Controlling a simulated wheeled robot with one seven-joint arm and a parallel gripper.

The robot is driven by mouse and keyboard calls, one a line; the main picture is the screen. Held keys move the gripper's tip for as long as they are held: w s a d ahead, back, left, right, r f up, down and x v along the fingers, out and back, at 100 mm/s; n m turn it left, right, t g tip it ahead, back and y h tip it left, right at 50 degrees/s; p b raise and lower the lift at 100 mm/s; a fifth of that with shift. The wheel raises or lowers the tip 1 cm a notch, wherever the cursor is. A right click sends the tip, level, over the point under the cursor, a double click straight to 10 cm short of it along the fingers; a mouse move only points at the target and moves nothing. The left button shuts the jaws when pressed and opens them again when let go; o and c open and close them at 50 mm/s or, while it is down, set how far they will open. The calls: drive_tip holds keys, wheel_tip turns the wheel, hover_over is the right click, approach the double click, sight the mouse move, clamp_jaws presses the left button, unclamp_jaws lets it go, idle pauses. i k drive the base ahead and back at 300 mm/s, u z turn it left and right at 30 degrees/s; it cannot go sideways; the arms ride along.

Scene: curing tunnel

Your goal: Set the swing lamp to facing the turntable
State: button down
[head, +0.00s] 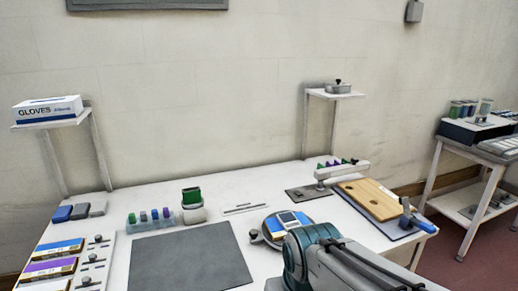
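The swing lamp (342,171) looks to be the white bar on a short post at the back right of the white table. Its post stands by a dark base plate (305,195). The bar points right, toward the wooden board, and away from the turntable. The turntable (262,237) looks to be the round grey disc in front and to the left of the lamp. A blue and white item lies on it, and my arm partly covers its front right. My arm rises from the bottom edge, in front of the lamp; my gripper does not show.
A wooden board (372,199) lies on the right, with a blue-handled tool (418,222) beside it. A dark mat (188,258) covers the middle left. Small coloured pieces stand behind the lamp. A shelf post (334,125) rises at the back.

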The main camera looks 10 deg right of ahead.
sight(323, 174)
drive_tip(key=z, duration=2.55)
drive_tip(key=i, duration=1.85)
drive_tip(key=u, duration=3.3)
drive_tip(key=i, duration=0.4)
drive_tip(key=z, duration=0.05)
